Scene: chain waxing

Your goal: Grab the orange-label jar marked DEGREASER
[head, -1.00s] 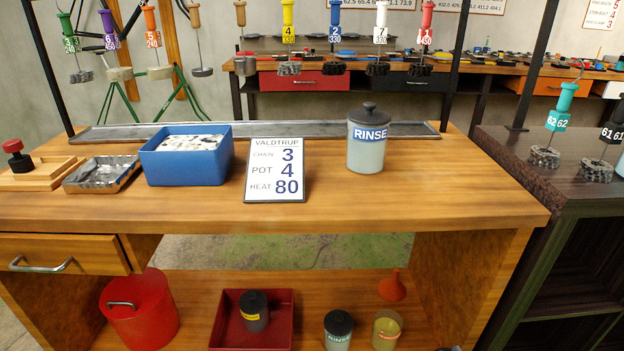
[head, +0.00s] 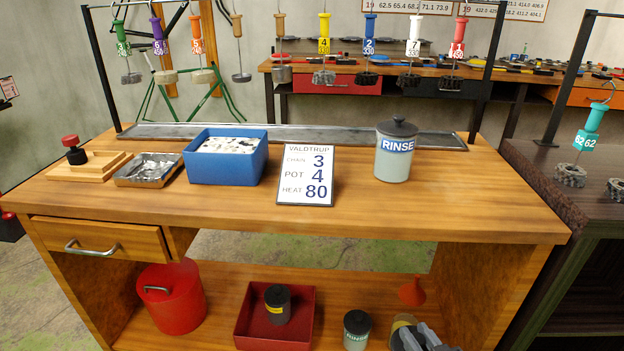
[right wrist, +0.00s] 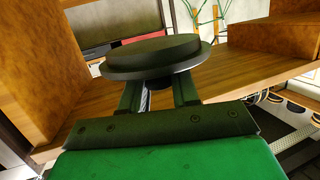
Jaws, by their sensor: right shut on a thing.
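My right gripper (head: 424,338) is low at the bottom edge of the head view, by the lower shelf. In the right wrist view its fingers (right wrist: 158,96) are shut on a jar with a wide, round, dark lid (right wrist: 152,56). The jar's label is hidden, so I cannot read whether it says DEGREASER. No orange label marked DEGREASER is legible in either view. My left gripper is not in view.
A RINSE jar (head: 393,160) stands on the bench; another RINSE jar (head: 356,332) is on the lower shelf. A yellow-labelled jar (head: 277,306) sits in a red tray (head: 246,328). A red bin (head: 172,300), a yellowish container (head: 402,321) and an orange funnel (head: 412,292) share the shelf.

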